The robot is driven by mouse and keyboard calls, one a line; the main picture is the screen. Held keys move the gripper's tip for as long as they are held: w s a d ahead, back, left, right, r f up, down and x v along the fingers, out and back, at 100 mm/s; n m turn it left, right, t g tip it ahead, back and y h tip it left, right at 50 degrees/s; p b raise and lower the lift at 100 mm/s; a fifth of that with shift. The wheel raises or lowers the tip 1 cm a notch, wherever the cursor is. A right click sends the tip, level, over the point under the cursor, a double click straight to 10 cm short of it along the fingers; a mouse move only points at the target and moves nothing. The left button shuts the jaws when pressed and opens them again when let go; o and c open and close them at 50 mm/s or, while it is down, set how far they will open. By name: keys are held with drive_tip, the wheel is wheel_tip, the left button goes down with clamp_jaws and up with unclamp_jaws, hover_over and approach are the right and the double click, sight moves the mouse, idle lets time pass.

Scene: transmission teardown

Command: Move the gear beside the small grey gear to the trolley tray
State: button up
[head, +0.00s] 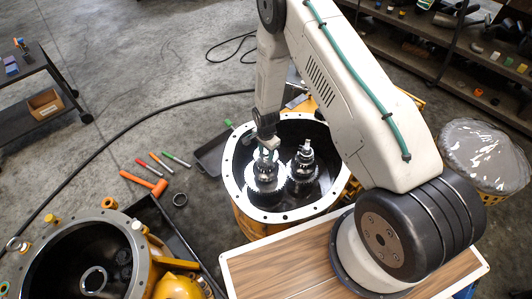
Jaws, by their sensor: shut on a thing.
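My gripper (268,151) reaches down into the open round housing (235,185) and is shut on the top of the left gear stack (264,172). The stack stands upright inside, with toothed wheels on a shaft. A second gear stack (304,168) stands close to its right, with a light grey top piece. At this size I cannot tell which part is the small grey gear. A dark trolley (28,118) with shelves stands at the far left; its upper tray (22,62) is partly out of frame. My arm covers the housing's upper right side.
A second, yellow housing (60,250) lies lower left. A black cable (120,138) crosses the floor. Shelves (450,40) and a wrapped bin (484,155) stand at the right.

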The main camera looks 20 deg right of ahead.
sight(266, 152)
drive_tip(key=shift+r, duration=2.6)
